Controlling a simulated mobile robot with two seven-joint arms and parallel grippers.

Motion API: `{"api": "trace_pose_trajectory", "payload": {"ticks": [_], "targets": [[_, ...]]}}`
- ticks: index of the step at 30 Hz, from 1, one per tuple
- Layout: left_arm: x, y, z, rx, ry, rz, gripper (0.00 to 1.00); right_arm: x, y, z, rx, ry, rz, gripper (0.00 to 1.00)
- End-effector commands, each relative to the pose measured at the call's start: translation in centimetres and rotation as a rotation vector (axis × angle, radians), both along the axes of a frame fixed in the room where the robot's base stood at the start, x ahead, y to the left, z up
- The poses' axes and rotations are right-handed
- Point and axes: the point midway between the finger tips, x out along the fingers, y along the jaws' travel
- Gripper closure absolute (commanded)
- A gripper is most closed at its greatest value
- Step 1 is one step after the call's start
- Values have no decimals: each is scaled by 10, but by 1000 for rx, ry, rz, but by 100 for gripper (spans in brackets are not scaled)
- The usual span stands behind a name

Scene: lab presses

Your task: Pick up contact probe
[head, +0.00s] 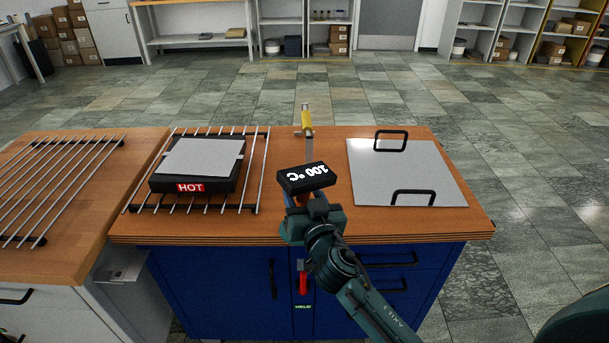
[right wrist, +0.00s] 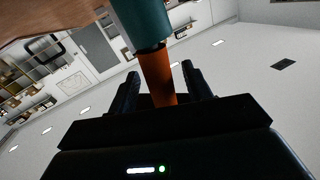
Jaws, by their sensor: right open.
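A black block reading "100 °C" (head: 306,178) is at the middle of the wooden bench, just beyond my right gripper (head: 311,212). A yellow-topped piece (head: 306,122) with a metal stem stands behind it; I cannot tell whether they are joined. In the right wrist view, an orange shaft (right wrist: 158,80) under a teal cylinder (right wrist: 140,22) lies between the spread fingers of my right gripper (right wrist: 160,76); I take this as the contact probe. The fingers are open around the shaft. My left gripper is not in view.
A hot plate marked HOT (head: 197,163) sits on a metal rack (head: 257,172) left of the block. A metal plate with two black handles (head: 405,172) lies to the right. A second rack (head: 55,185) is at far left. The blue cabinet (head: 225,275) is below.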

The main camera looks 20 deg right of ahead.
Motion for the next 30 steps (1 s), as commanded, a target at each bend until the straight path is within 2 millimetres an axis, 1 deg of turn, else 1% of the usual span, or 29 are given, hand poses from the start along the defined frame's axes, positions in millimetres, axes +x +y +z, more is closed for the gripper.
{"api": "trace_pose_trajectory", "payload": {"ticks": [6, 24, 30], "targets": [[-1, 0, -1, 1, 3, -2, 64, 0, 0, 0, 0, 0, 0, 51], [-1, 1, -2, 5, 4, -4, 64, 0, 0, 0, 0, 0, 1, 100], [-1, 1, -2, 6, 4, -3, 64, 0, 0, 1, 0, -2, 1, 100]]}}
